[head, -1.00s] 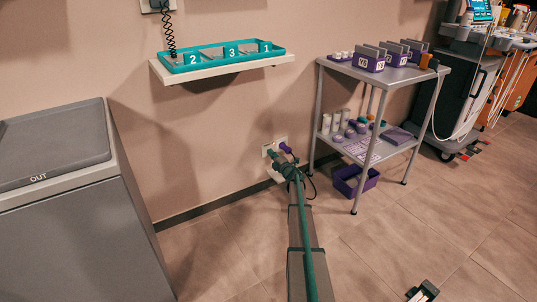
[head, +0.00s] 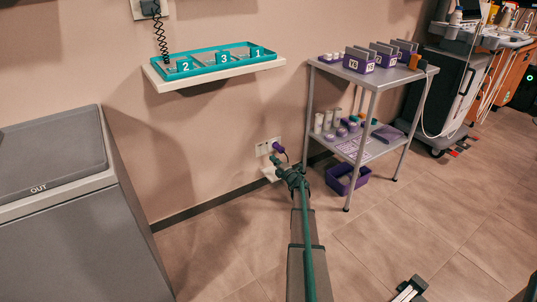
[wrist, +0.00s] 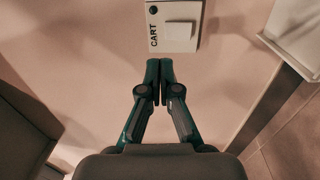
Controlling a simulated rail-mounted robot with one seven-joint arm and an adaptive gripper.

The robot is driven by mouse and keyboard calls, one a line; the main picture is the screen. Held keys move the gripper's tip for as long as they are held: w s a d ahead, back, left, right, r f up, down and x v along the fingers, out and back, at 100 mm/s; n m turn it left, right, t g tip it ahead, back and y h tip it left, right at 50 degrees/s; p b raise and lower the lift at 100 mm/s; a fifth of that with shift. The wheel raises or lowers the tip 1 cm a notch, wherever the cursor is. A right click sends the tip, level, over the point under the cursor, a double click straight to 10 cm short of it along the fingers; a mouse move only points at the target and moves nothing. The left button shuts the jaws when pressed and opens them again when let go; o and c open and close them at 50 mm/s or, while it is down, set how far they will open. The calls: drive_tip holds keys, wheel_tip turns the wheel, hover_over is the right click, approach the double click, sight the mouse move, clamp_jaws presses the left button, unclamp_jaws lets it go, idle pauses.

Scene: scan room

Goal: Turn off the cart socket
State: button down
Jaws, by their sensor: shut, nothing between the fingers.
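In the wrist view the plate, marked CART (wrist: 160,35), is at the top edge, partly cut off. It bears a raised, pale rectangular switch (wrist: 180,33) and a dark round spot. Whether the switch is on or off, I cannot tell. My gripper (wrist: 160,73) is shut and empty, its fingertips just short of the plate in the picture. In the head view my gripper (head: 276,160) is small, just below the plate.
A white ledge (wrist: 299,30) juts out at the right of the wrist view. A grey metal cart (head: 375,83) with purple holders stands right of the socket, a purple bin (head: 347,187) beneath it. A shelf (head: 215,75) with a teal tray hangs above. A grey OUT cabinet (head: 70,240) stands left.

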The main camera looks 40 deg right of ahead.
drive_tip(key=shift+s+a+r+p, duration=0.15)
drive_tip(key=shift+s+p, duration=0.15)
drive_tip(key=shift+s, duration=0.9)
drive_tip(key=shift+s+a+r+p, duration=0.15)
drive_tip(key=shift+s+p, duration=0.1)
drive_tip(key=shift+s, duration=0.9)
